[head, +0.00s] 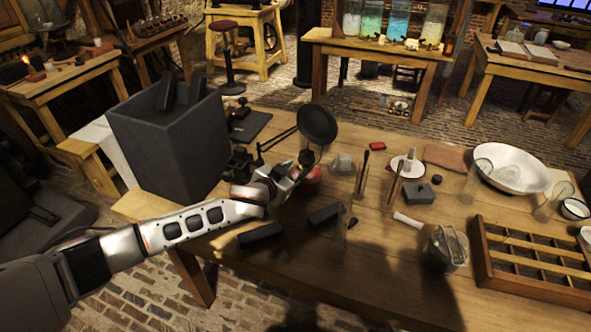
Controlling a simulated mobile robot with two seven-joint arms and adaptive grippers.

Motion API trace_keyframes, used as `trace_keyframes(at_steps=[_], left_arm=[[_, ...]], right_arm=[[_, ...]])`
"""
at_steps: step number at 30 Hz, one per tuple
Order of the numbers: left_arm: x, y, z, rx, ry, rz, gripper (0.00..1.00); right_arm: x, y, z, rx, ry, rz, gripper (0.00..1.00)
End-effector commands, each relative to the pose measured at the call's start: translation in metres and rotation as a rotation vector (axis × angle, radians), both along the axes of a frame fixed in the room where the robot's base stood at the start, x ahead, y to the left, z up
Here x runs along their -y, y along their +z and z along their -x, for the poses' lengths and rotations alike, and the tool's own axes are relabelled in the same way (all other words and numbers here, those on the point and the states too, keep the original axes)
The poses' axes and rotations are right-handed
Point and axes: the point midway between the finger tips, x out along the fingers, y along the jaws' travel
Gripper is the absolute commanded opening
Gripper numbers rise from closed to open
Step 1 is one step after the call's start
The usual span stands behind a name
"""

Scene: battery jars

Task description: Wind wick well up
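A round red body (307,177) stands on the wooden table near its middle, partly hidden by my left gripper. It may be a lamp's base; I cannot make out a wick or a winding knob. A dark round disc (318,124) rises just behind it. My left gripper (302,162) is at the top left of the red body, close to it or touching; I cannot tell which. Its fingers are small and overlap dark parts, so whether they are open or shut does not show. My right gripper is not in view.
A large grey box (168,145) stands left on the table (385,270). Dark blocks (261,235) lie near the front edge. A glass jar (447,250), a white basin (512,168) and a divided wooden tray (530,262) are on the right. The front middle is mostly clear.

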Motion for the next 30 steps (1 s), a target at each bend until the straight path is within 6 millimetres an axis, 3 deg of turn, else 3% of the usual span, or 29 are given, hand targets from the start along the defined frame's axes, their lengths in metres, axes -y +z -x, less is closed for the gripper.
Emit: trace_keyframes(at_steps=[14,18,30], left_arm=[[0.0036,-0.0028,-0.0077,0.001,-0.001,0.000,0.31],[0.0034,-0.0028,-0.0076,0.001,-0.001,0.000,0.00],[0.0047,-0.0041,-0.0064,0.021,0.000,-0.036,0.00]], right_arm=[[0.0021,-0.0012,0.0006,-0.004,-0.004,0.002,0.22],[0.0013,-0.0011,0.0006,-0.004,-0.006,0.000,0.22],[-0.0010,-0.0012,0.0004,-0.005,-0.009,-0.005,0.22]])
